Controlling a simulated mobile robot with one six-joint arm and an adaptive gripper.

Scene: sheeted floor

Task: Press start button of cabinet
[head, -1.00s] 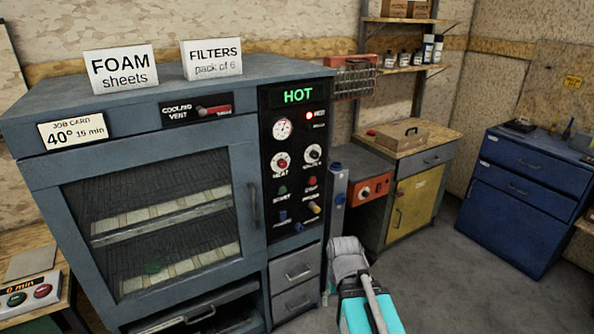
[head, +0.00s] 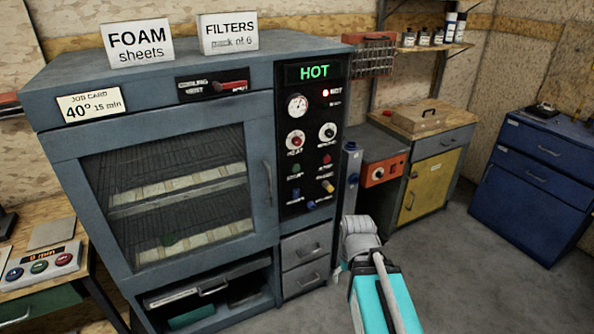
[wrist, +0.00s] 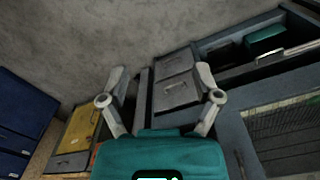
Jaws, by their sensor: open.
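The cabinet is a grey-blue oven (head: 262,160) with a glass door and a black control panel (head: 333,125) lit "HOT". A small green button (head: 296,168) sits low on the panel, left of a red one (head: 326,159); its label is blurred here. Several knobs and a gauge are around them. My gripper (wrist: 160,72) is open and empty in the wrist view, with the cabinet's small drawers (wrist: 175,83) beyond its fingers. It is apart from the panel, which the wrist view does not show. In the head view, my teal arm is at the bottom, right of the cabinet.
A side bench at left holds a box with coloured buttons (head: 42,265). An orange control box (head: 383,170) and a yellow-doored cabinet (head: 427,190) stand right of the oven. A blue drawer unit (head: 530,190) is at far right. Grey floor (head: 470,275) is free between.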

